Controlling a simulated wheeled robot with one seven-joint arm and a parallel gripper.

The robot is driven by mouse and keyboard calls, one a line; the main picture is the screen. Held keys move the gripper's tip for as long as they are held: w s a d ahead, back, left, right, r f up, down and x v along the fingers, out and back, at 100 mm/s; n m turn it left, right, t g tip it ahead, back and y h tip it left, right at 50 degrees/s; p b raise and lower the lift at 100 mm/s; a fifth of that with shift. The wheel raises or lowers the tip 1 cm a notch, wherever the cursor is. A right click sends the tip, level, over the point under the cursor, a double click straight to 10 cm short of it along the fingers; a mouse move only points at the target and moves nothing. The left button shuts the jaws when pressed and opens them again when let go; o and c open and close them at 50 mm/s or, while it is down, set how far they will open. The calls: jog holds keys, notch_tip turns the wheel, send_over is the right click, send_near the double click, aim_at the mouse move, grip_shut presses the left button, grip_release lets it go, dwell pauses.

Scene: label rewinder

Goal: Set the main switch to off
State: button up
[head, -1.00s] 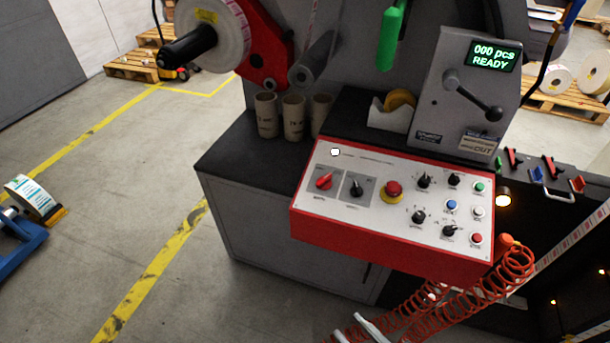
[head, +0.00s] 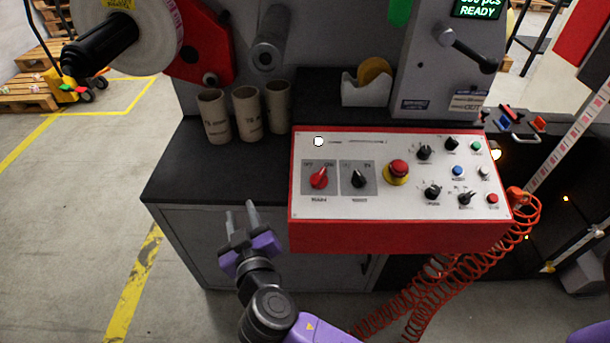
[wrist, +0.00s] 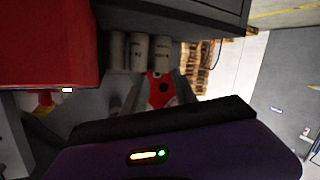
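The main switch (head: 319,177) is a red rotary knob on a grey plate marked MAIN, at the left of the control panel (head: 405,208). Its handle tilts up and to the right, towards the ON mark. A white lamp (head: 318,141) above it looks lit. My gripper (head: 241,214) is in front of the cabinet, left of and below the panel in the picture. Its two fingers point up, apart and with nothing between them.
A black rotary knob (head: 358,179) sits right of the main switch, then a red emergency stop (head: 398,168) on yellow. Cardboard cores (head: 247,113) stand on the dark cabinet top behind. A coiled red hose (head: 440,283) hangs at the panel's right. Floor at left is open.

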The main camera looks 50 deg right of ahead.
jog(key=d+m+g+h, duration=0.2)
jog(key=d+m+h, duration=0.1)
jog(key=d+m, duration=0.1)
jog(key=m+g+h+b, duration=0.1)
jog(key=m+g+h, duration=0.65)
jog(key=m, duration=0.35)
send_near(315, 182)
jog(key=shift+g+y, duration=0.45)
jog(key=d, duration=0.2)
jog(key=w+d+r, duration=0.1)
jog(key=d, duration=0.1)
jog(key=shift+d, duration=0.3)
jog(key=shift+w+d+p, duration=0.2)
jog(key=shift+d, duration=1)
jog(key=shift+w+d+p, duration=0.15)
jog(key=shift+w+d, duration=0.05)
jog(key=shift+d, duration=0.95)
jog(key=shift+w+d+p, duration=0.15)
jog(key=shift+d+p, duration=0.05)
jog(key=shift+d, duration=1)
grip_shut()
